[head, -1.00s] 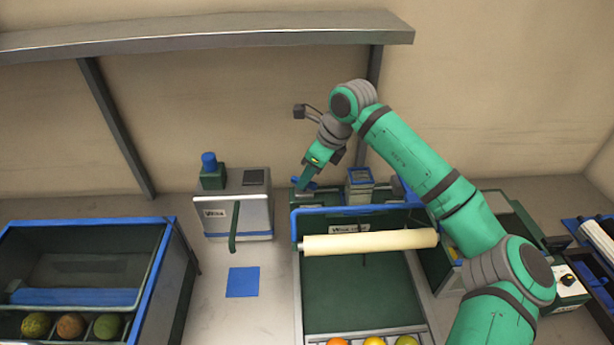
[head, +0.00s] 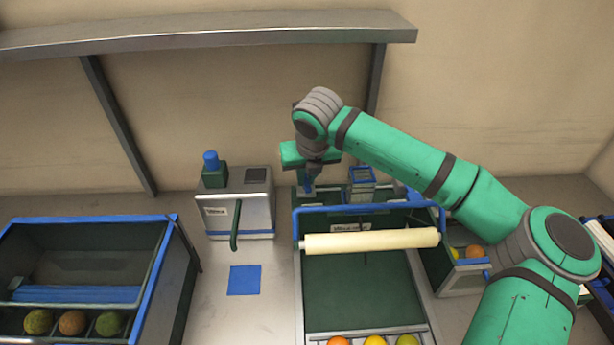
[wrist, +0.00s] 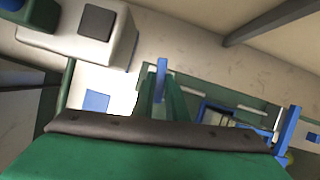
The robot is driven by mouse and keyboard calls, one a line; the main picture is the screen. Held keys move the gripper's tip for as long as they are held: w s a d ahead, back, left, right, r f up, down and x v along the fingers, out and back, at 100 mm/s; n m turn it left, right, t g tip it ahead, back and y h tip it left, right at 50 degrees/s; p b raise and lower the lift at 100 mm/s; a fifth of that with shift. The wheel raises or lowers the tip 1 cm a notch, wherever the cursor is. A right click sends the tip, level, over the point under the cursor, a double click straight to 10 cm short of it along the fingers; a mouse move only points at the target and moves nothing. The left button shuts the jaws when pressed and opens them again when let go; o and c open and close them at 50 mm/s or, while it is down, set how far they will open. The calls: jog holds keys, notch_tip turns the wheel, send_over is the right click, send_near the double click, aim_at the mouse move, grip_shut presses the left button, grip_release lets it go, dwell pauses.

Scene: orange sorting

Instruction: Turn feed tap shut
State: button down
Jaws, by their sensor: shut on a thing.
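The feed tap's blue handle (head: 308,187) is at the back left corner of the green sorting tray, mostly hidden by my wrist in the head view. In the wrist view the blue handle (wrist: 161,68) stands up between the two green fingers. My gripper (head: 307,180) points down over the tap, and it also shows in the wrist view (wrist: 160,98). It is shut on the tap handle. The tap's body below the handle is hidden.
A grey machine (head: 249,215) with a green lever stands left of the tap. A blue-rimmed crate (head: 90,219) holds fruit at far left. A cream roller (head: 370,241) and blue bar cross the tray. A bin (head: 465,282) with fruit is at right. A blue square (head: 244,280) lies flat.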

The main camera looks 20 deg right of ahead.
jog(key=shift+r+m+h, duration=0.1)
jog(key=shift+m+h, duration=0.2)
jog(key=shift+m, duration=0.5)
jog(key=c, duration=1.8)
grip_release()
jog(key=shift+o, duration=0.2)
jog(key=v, duration=1)
jog(key=shift+r, duration=0.35)
jog(key=shift+s+a, duration=0.1)
jog(key=shift+a, duration=0.05)
